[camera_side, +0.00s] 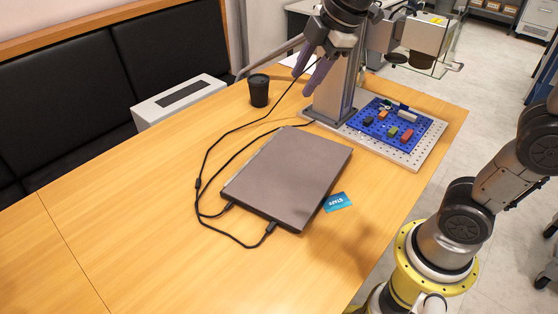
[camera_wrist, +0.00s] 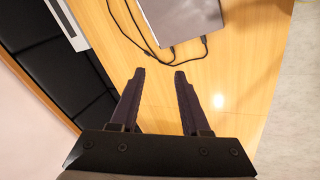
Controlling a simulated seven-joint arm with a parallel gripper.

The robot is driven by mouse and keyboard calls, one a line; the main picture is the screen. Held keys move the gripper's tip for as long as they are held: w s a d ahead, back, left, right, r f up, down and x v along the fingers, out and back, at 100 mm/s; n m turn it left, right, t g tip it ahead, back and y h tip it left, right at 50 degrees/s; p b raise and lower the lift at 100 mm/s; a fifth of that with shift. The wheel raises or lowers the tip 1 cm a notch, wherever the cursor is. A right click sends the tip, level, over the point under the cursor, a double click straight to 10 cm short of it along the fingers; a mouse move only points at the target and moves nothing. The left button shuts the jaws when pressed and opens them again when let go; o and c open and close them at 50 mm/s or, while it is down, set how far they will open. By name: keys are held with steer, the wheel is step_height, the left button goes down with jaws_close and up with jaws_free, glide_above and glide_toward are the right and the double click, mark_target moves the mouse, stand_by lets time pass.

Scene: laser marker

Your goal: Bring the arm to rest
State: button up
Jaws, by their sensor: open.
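My gripper (camera_side: 310,76) is at the top of the side view, above the table and in front of the laser marker's column. Its two dark purple fingers point down and are apart, with nothing between them. In the wrist view, my gripper (camera_wrist: 160,75) shows both fingers spread over bare wood, with the laptop's edge beyond the tips. My arm comes in from the right side of the side view, and part of it is out of frame at the top.
A closed grey laptop (camera_side: 288,175) with black cables lies mid-table. A black cup (camera_side: 259,90) stands behind it. The laser marker (camera_side: 337,88) stands by a blue pegboard (camera_side: 395,125) holding several small blocks. A blue card (camera_side: 337,202) lies beside the laptop. The table's left front is clear.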

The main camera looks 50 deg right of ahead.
steer(key=s+d+f+m, duration=0.1)
steer(key=s+f+m, duration=0.2)
steer(key=s+m, duration=0.3)
steer(key=s+d+f+m, duration=0.1)
steer(key=s+f+m, duration=0.3)
steer(key=s+m, duration=0.3)
steer(key=s, duration=0.4)
steer(key=shift+s+d+m+t, duration=0.3)
steer(key=shift+s+d, duration=0.05)
steer(key=shift+s, duration=0.05)
